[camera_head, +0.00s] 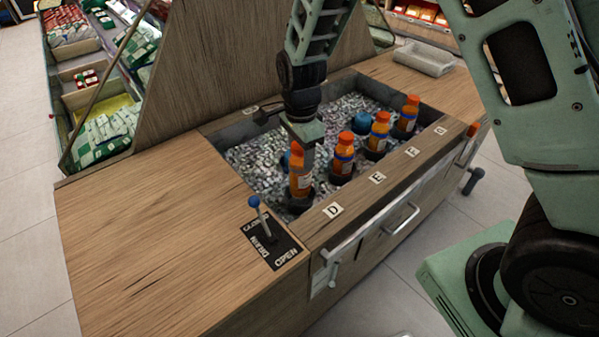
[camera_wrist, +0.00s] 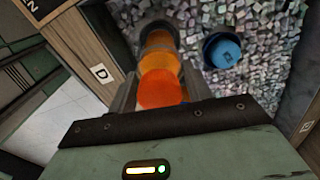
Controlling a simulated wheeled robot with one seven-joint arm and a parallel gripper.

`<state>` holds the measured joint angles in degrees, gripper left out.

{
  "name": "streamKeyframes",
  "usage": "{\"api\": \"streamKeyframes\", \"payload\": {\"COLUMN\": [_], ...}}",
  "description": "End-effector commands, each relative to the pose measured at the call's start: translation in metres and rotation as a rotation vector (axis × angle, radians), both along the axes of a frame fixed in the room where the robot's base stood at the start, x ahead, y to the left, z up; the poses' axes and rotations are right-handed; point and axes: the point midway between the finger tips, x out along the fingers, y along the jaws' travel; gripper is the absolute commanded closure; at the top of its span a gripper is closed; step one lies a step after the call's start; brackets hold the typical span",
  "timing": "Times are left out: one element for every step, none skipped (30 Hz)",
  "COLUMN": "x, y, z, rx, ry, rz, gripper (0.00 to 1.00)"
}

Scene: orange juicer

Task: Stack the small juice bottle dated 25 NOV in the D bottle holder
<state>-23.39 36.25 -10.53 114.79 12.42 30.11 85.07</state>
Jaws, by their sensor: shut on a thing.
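My gripper (camera_head: 301,140) is shut on an orange juice bottle (camera_head: 299,177) with an orange cap. The bottle is upright at the D label (camera_head: 333,209), in the near left corner of the ice bin, with its base at a dark round holder (camera_head: 299,203). I cannot tell whether it is fully seated. In the wrist view the bottle (camera_wrist: 160,75) stands between the fingers, beside the D label (camera_wrist: 101,74). Its date is not readable.
Orange bottles stand at E (camera_head: 342,155), F (camera_head: 377,135) and G (camera_head: 406,117). Blue-capped items (camera_head: 361,123) sit behind them in the ice. A drain lever (camera_head: 258,212) rises left of D. The left counter (camera_head: 150,230) is clear.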

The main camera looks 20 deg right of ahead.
Motion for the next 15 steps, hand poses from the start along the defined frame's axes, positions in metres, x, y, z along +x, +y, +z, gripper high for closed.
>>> {"api": "streamKeyframes", "payload": {"x": [0.000, 0.000, 0.000, 0.000, 0.000, 0.000, 0.000, 0.000, 0.000, 0.000, 0.000, 0.000, 0.000, 0.000, 0.000], "y": [-0.001, 0.000, 0.000, 0.000, 0.000, 0.000, 0.000, 0.000, 0.000, 0.000, -0.001, -0.001, 0.000, 0.000, 0.000], "z": [-0.006, -0.007, -0.010, -0.012, -0.014, -0.018, -0.021, -0.026, -0.032, -0.036, -0.040, -0.045, -0.047, -0.047, -0.047], "rx": [0.000, 0.000, 0.000, 0.000, 0.000, 0.000, 0.000, 0.001, 0.000, 0.000, 0.000, 0.000, 0.000, 0.001, 0.001], "ry": [0.001, 0.000, 0.000, 0.000, 0.000, 0.000, 0.001, 0.002, 0.002, 0.002, 0.002, 0.001, 0.000, -0.001, -0.002], "rz": [-0.001, -0.001, -0.001, -0.001, 0.000, 0.000, 0.000, 0.000, 0.000, -0.001, -0.001, -0.001, -0.001, 0.000, 0.000], "gripper": [1.00, 1.00, 1.00, 1.00, 1.00, 1.00, 1.00, 1.00, 1.00, 1.00, 1.00, 1.00, 1.00, 1.00, 1.00]}}
